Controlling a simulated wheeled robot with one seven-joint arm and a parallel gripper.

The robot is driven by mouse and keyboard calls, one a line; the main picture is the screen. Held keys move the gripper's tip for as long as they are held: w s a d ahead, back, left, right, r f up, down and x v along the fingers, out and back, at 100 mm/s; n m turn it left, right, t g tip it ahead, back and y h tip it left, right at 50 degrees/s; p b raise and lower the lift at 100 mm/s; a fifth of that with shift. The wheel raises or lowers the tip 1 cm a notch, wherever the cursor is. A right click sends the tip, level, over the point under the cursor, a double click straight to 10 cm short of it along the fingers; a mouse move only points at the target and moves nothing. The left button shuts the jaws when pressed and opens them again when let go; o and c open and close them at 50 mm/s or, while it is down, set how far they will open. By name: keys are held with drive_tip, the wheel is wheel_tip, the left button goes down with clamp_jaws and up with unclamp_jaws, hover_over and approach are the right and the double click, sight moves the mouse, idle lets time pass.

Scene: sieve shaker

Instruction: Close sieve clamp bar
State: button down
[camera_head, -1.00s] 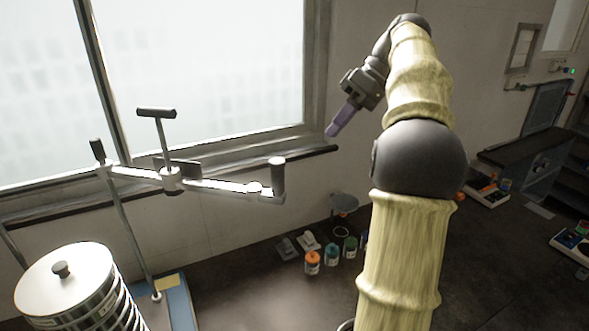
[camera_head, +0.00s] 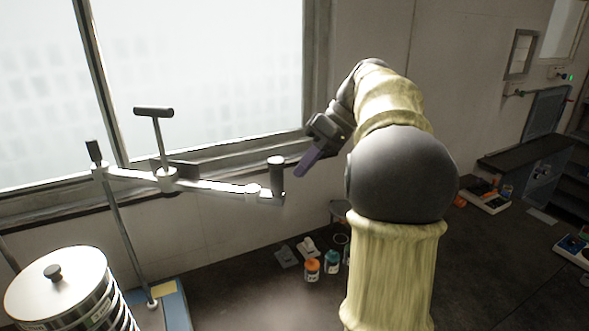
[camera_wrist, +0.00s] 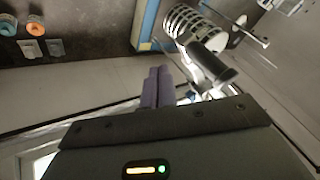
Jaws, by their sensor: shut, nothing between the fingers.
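The white clamp bar (camera_head: 215,185) is swung out to the right of the sieve stack, high above the bench. It has a dark upright knob (camera_head: 276,175) at its right end and a T-handle (camera_head: 154,112) near its middle. It sits on a thin rod (camera_head: 125,238) beside the metal sieve stack (camera_head: 58,285). My gripper (camera_head: 306,163) is shut and empty, just right of the end knob and apparently apart from it. In the wrist view, the shut purple fingers (camera_wrist: 158,86) point toward the sieve stack (camera_wrist: 183,22), with the bar's dark knob (camera_wrist: 212,68) close to their right.
Several small jars (camera_head: 312,268) stand on the dark bench below the bar. A window (camera_head: 210,70) with a sill lies behind the bar. A blue base plate (camera_head: 178,305) is under the rod. Trays (camera_head: 488,196) lie far right.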

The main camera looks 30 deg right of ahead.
drive_tip(key=a, duration=0.1)
drive_tip(key=s+a+p, duration=0.1)
drive_tip(key=a, duration=0.1)
drive_tip(key=shift+s+a+r, duration=0.15)
drive_tip(key=shift+s, duration=0.05)
drive_tip(key=shift+s+a, duration=0.1)
idle(0.3)
